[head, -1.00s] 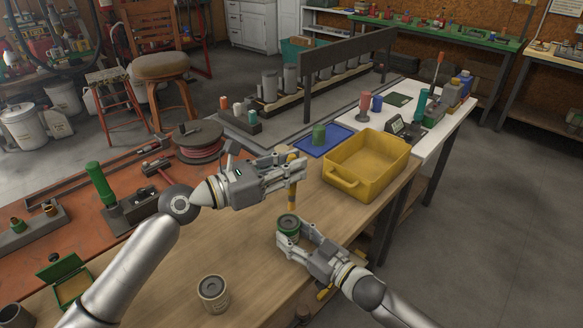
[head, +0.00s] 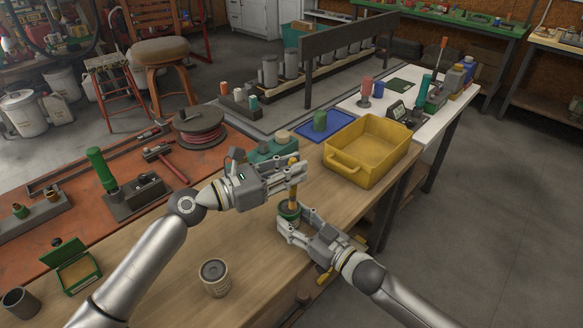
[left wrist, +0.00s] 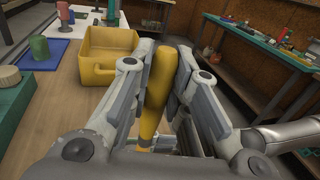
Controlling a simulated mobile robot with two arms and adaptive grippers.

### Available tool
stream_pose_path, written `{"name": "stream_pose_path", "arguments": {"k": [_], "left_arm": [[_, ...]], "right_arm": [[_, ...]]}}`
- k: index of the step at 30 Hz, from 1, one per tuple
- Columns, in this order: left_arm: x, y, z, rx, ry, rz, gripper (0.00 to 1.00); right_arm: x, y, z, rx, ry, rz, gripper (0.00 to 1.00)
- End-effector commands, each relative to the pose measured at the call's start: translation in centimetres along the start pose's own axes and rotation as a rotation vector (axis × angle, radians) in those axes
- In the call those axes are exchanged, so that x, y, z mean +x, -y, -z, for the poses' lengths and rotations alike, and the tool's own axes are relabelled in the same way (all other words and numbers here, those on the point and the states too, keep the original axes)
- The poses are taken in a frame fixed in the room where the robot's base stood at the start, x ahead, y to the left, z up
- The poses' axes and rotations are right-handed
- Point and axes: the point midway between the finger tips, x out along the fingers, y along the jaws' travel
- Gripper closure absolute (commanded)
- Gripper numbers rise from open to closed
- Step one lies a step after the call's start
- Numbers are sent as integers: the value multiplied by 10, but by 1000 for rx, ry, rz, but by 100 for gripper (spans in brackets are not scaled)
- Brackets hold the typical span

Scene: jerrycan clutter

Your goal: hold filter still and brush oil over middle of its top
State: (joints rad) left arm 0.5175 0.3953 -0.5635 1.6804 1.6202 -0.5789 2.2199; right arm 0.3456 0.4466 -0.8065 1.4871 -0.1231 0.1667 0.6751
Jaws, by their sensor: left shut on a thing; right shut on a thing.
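My left gripper (head: 296,174) is shut on a brush by its yellow handle (left wrist: 155,92), which stands nearly upright. In the head view the brush (head: 293,194) points down, its lower end at the top of the green filter (head: 286,214). The bristles are hidden, so I cannot tell whether they touch the middle of the top. My right gripper (head: 294,224) is shut on the filter from the near right side, low over the wooden bench. The filter's lower part is partly hidden by the fingers.
A yellow bin (head: 352,172) stands to the right, near the bench edge. A blue tray (head: 303,127) with a green cylinder (head: 320,121) is behind it.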

Motion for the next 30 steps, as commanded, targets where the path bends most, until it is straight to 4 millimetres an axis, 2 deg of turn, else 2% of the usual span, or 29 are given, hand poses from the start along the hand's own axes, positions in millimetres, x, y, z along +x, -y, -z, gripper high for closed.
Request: {"name": "stream_pose_path", "arguments": {"k": [30], "left_arm": [[0, 0, 11, 0, -1, 0, 99]], "right_arm": [[0, 0, 0, 0, 0, 0, 70]]}}
